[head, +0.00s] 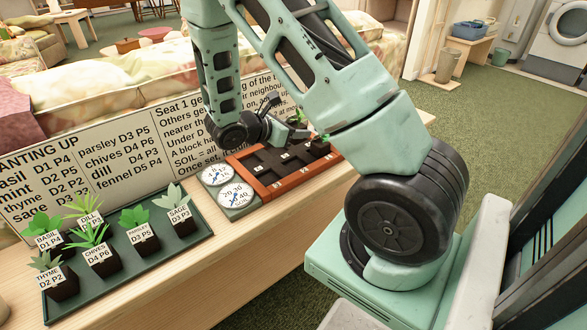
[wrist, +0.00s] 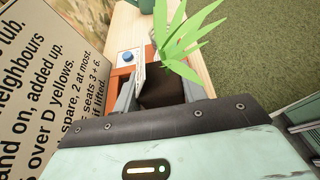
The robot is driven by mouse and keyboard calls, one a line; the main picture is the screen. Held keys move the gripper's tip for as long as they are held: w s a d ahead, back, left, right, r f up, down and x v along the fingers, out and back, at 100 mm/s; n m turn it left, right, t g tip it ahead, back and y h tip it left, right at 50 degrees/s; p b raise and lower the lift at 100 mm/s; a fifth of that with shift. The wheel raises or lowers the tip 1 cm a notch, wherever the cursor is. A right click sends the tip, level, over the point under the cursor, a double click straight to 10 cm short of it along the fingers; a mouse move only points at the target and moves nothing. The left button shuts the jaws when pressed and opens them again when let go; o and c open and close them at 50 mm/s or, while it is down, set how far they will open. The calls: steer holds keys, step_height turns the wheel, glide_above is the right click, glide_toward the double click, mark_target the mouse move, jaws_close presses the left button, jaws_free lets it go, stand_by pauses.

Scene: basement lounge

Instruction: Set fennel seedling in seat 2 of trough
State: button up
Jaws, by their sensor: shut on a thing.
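My gripper (wrist: 160,98) is shut on a seedling with a dark soil block (wrist: 163,92) and long, narrow green leaves (wrist: 185,45). Its label is edge-on and unreadable; no plant labelled fennel shows in the tray, so I take it as the fennel seedling. In the head view my gripper (head: 291,133) is over the far right part of the trough (head: 268,191), an orange-brown frame with dark compartments and small seat labels. The arm hides part of the trough, and I cannot tell whether the block touches a seat. The trough's rim also shows in the wrist view (wrist: 122,72).
A dark green tray (head: 150,262) at left holds labelled basil, dill, sage, thyme, chives and parsley. Two white dials (head: 217,174) stand at the trough's left end. A printed sign (head: 110,160) stands behind, close to the arm. A blue button (wrist: 127,57) is near the trough.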

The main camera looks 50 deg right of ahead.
mark_target(295, 167)
step_height(295, 167, down, 9)
steer(key=shift+f+b, duration=0.15)
steer(key=shift+b, duration=1)
steer(key=shift+f, duration=0.1)
